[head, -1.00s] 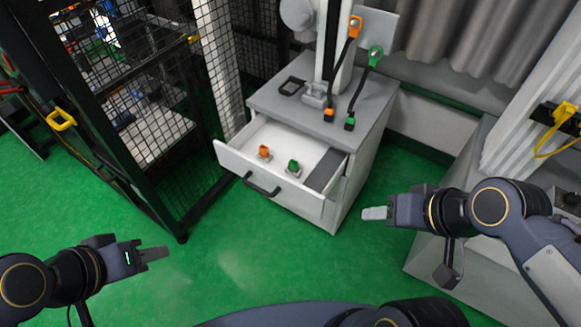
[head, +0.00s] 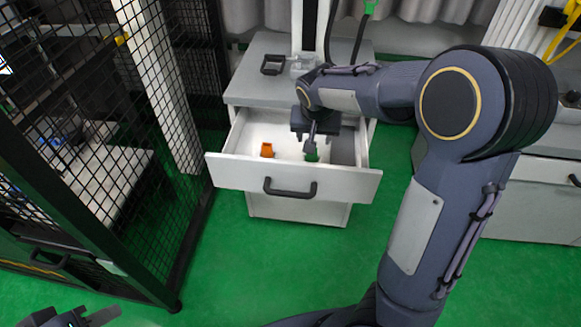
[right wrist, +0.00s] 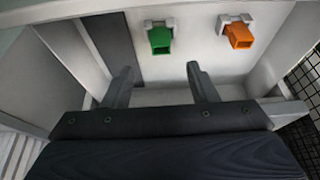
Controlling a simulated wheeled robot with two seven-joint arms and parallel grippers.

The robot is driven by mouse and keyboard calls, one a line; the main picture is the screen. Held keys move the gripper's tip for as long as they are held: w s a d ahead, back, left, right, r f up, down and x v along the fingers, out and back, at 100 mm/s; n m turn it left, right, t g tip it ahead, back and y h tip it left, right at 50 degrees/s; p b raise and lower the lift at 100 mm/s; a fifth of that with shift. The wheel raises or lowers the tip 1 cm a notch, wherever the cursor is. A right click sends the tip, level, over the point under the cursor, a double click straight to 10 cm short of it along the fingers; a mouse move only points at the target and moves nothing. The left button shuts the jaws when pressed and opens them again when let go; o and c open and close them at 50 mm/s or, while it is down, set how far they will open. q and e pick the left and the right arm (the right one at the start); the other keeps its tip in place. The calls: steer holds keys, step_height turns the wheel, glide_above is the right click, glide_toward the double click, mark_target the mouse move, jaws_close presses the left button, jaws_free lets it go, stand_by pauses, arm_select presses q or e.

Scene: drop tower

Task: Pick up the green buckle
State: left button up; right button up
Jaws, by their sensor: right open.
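The green buckle (head: 311,154) is in the open drawer (head: 240,174), partly hidden by my right gripper in the head view. In the right wrist view the green buckle (right wrist: 160,40) sits in a small light holder against the drawer floor. My right gripper (right wrist: 160,72) is open and empty. Its two fingers are apart, and the buckle shows beyond the tips, roughly centred in the gap. In the head view the right gripper (head: 312,138) points down over the drawer. My left gripper (head: 98,317) is at the bottom left edge, away from the drawer; its jaw gap does not show clearly.
An orange buckle (head: 267,150) sits left of the green one in the drawer. The drawer's front wall with a dark handle (head: 290,188) stands on the near side. A black mesh cage (head: 150,190) is at left. Green floor lies in front.

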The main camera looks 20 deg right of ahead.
steer(key=b+x, duration=0.3)
steer(key=x, duration=0.5)
steer(key=shift+w+f, duration=0.25)
steer(key=shift+w, duration=0.05)
steer(key=shift+c, duration=0.3)
steer(key=c, duration=1)
